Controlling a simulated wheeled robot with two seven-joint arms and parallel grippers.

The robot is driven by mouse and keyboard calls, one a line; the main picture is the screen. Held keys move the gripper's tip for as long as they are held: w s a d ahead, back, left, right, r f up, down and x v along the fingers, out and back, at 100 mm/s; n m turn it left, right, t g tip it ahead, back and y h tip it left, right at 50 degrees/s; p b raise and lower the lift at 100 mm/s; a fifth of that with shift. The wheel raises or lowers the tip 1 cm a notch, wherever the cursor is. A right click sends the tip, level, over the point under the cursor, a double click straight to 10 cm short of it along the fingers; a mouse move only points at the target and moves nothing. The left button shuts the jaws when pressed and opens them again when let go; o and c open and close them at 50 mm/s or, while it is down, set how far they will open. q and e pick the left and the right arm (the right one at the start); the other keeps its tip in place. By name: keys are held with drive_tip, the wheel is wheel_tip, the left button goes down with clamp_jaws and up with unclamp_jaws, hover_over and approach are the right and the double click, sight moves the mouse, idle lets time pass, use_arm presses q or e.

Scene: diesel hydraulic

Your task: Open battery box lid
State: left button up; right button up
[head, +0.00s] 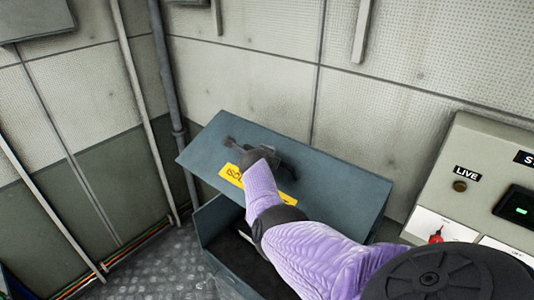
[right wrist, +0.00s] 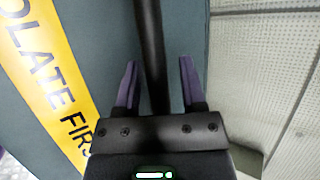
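The battery box lid (head: 335,185) is a dark blue-grey panel with a yellow label. It stands raised and tilted above the box (head: 213,219), whose dark inside shows below. My right arm reaches over the box to the lid's dark handle, and my right gripper (head: 262,154) is at the lid's face beside the label. In the right wrist view a black handle bar (right wrist: 152,50) runs between the two fingers of my right gripper (right wrist: 158,75). The fingers are apart, with a visible gap on each side of the bar. The head view hides the fingertips. My left gripper is not in view.
A grey control panel (head: 480,150) with a LIVE label, a red switch and a small screen stands at the right. Vertical pipes (head: 167,80) run up the wall at left. Checker-plate floor (head: 165,265) lies bare left of the box.

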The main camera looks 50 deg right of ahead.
drive_tip(key=shift+o, duration=0.2)
drive_tip(key=p+v, duration=0.4)
drive_tip(key=p, duration=0.1)
drive_tip(key=shift+w+r, duration=0.1)
drive_tip(key=shift+r, duration=0.25)
drive_tip(key=v, duration=0.2)
drive_tip(key=p+v, duration=0.2)
drive_tip(key=v, duration=0.1)
drive_tip(key=shift+s+a+f, duration=0.15)
drive_tip(key=shift+s+a, duration=0.15)
drive_tip(key=shift+a, duration=0.15)
